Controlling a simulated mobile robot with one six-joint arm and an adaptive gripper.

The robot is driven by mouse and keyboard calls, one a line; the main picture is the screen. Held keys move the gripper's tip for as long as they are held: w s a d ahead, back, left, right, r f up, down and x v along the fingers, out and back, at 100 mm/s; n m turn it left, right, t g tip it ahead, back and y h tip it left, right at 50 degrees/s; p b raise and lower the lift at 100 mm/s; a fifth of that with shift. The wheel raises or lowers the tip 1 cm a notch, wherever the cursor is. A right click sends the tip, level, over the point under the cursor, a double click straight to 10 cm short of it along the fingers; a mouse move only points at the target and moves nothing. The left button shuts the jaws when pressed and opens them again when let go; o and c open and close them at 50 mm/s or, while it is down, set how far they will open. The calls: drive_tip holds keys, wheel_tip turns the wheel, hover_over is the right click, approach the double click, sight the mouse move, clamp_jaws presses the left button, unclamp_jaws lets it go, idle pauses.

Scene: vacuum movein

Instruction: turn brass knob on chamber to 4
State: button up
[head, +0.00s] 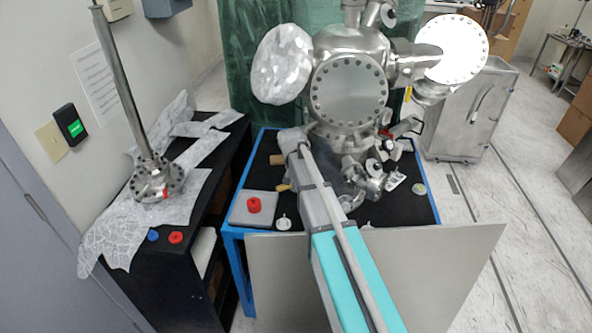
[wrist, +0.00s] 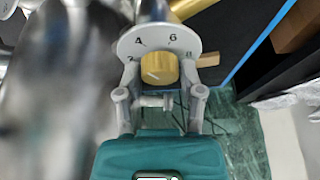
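The brass knob (wrist: 159,69) sits in the middle of a pale round dial plate (wrist: 160,38) in the wrist view. The figures 4 and 6 show above the knob, with an 8 at right and a partly covered figure at left. I cannot clearly read which figure the knob points to. My gripper (wrist: 159,78) is open, with one finger on each side of the knob and gaps between them. The steel chamber (head: 348,90) stands on the table in the head view. There my gripper (head: 293,141) is at the chamber's left side, and the knob is hidden.
A blue-framed table (head: 262,160) with a black top bears the chamber. A red part (head: 254,205) on a grey plate lies at its front left. A black shelf (head: 215,180) at left holds foil and a steel column (head: 125,90). A grey panel (head: 430,265) stands in front.

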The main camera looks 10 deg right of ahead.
drive_tip(key=o, duration=0.3)
drive_tip(key=shift+n, duration=0.5)
